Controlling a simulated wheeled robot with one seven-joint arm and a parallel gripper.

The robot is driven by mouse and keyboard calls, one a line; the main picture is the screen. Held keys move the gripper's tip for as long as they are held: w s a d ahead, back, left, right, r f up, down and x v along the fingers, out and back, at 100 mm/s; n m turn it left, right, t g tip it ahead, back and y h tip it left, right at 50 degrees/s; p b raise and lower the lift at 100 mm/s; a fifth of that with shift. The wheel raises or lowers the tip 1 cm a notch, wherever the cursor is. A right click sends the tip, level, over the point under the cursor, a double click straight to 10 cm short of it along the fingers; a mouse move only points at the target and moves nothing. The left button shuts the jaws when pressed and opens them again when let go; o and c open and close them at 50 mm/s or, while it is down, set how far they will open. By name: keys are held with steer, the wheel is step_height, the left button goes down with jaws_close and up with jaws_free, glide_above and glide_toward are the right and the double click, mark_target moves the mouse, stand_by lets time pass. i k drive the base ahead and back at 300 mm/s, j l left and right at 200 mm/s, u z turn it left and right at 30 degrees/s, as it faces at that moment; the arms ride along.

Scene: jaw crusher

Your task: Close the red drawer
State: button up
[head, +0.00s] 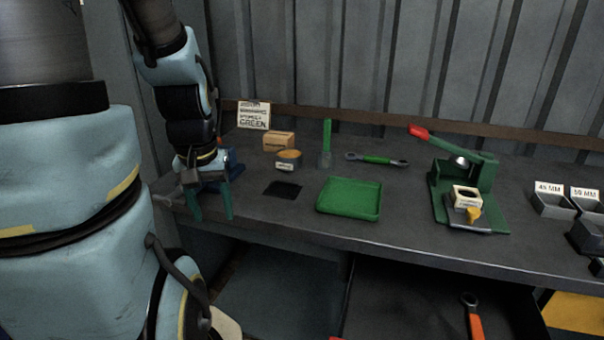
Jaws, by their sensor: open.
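An open drawer (405,300) shows below the bench at the bottom of the head view, with a dark interior. An orange-handled wrench (475,317) lies in it. Only a sliver of red (336,338) shows at the bottom edge, perhaps part of the drawer's front; the rest of the front is out of frame. My gripper (212,214) is at the left end of the bench, pointing down with its green fingers apart. It is empty and apart from the drawer, up and to the left of it.
The bench (330,232) holds a green tray (349,197), a green press with a red handle (468,185), a green-handled wrench (377,159), a cardboard box (278,141) and labelled grey bins (552,205). A yellow panel (573,314) is right of the drawer. A ribbed wall stands behind.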

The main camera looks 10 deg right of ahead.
mark_target(386, 298)
steer(key=z, duration=0.45)
steer(key=j+z, duration=0.15)
steer(key=z, duration=0.75)
steer(key=j+z, duration=0.15)
steer(key=z, duration=0.3)
